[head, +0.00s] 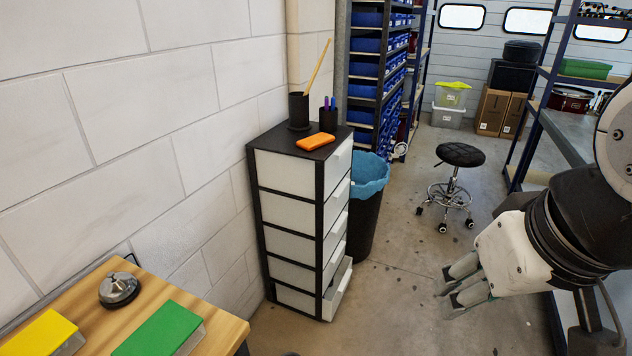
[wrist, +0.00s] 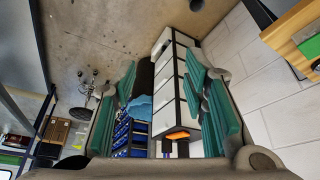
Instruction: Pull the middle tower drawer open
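The drawer tower (head: 289,217) stands against the wall in the head view, with a black frame and white drawers. Its middle drawer (head: 333,233) looks shut, flush with those above, with a small white handle. The bottom drawer (head: 341,289) sticks out partly open. My gripper (head: 453,287) is in the air to the right of the tower, apart from it. In the wrist view my gripper (wrist: 163,90) is open, its green-padded fingers wide apart with nothing held. The tower (wrist: 164,82) shows upside down between the fingers, at a distance; the right finger hides part of it.
A dark bin (head: 364,220) with a blue liner stands right beside the tower. A wheeled stool (head: 459,157) stands behind. A wooden table (head: 104,318) is at front left. The floor before the tower is clear.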

